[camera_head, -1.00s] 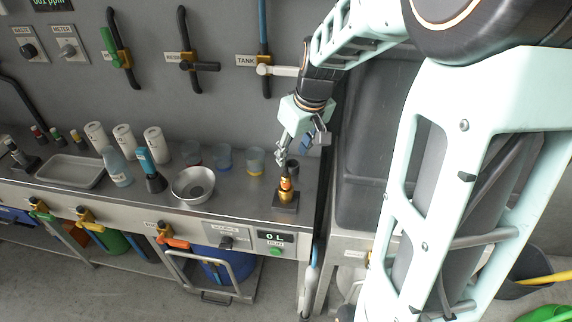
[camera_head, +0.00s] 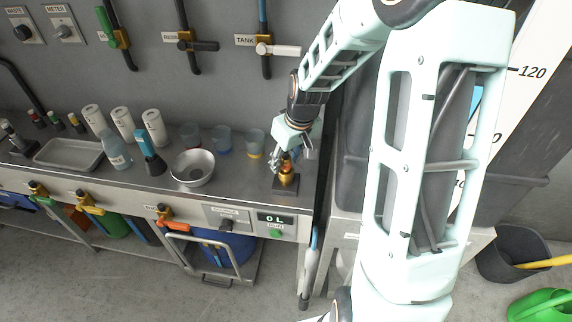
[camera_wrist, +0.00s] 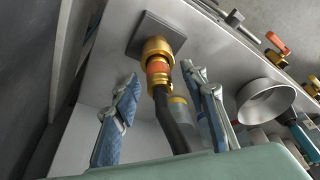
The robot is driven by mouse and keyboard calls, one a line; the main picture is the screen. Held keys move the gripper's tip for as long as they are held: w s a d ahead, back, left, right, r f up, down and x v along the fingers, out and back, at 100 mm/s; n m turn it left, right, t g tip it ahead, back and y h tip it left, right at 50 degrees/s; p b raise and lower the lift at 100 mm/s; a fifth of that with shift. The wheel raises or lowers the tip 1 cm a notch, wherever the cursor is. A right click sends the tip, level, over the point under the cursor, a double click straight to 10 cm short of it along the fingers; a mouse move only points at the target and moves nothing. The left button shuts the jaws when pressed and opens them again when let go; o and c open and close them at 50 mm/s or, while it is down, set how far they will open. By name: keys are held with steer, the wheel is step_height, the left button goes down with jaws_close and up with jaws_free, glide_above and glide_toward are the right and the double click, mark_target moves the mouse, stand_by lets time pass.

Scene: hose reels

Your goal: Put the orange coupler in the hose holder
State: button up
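The orange coupler (camera_wrist: 158,66) shows in the wrist view as an orange band between brass rings at the end of a dark hose (camera_wrist: 176,122). It meets a brass fitting on a dark square base (camera_wrist: 148,30), which looks like the hose holder. In the head view, the coupler (camera_head: 286,168) stands upright on the dark base (camera_head: 284,187) at the counter's right end. My gripper (camera_wrist: 164,95) is open, one finger on each side of the hose with gaps visible. In the head view, my gripper (camera_head: 288,158) is around the coupler's top and partly hides it.
A metal bowl (camera_head: 192,168) and several cups stand left of the base. A display panel (camera_head: 276,219) is on the counter's front. A dark basin (camera_head: 362,150) lies right of the counter edge. Valves with handles hang on the back wall.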

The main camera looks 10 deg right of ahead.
steer(key=shift+f, duration=0.1)
jaws_close()
stand_by(0.5)
